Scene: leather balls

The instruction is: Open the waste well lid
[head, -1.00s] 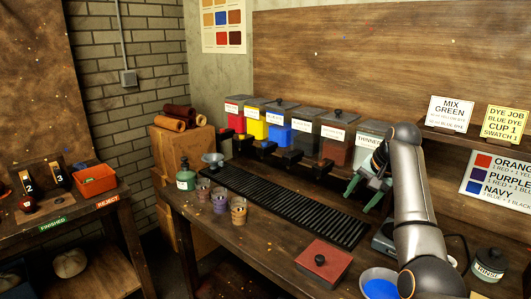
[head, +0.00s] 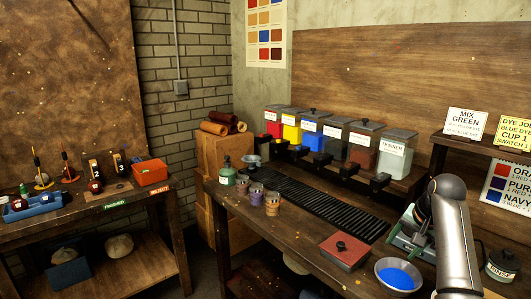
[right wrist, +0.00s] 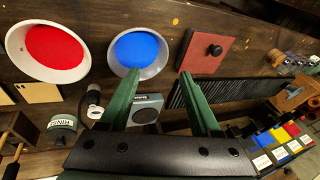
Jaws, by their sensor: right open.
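The waste well lid (head: 345,250) is a flat reddish-brown square with a black round knob (head: 341,245). It lies flat on the workbench near the front edge. It also shows in the right wrist view (right wrist: 205,60), ahead and to the right of the fingertips. My right gripper (head: 405,236) has green fingers and is to the right of the lid, apart from it. In the right wrist view its two fingers (right wrist: 160,76) are spread with nothing held between them. My left gripper is not in view.
A bowl of blue dye (head: 398,275) stands right of the lid. A bowl of red dye (right wrist: 48,52) shows in the right wrist view. A black ribbed rack (head: 320,208) lies behind the lid, with dye bins (head: 315,135) beyond. A rinse jar (head: 502,267) stands far right.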

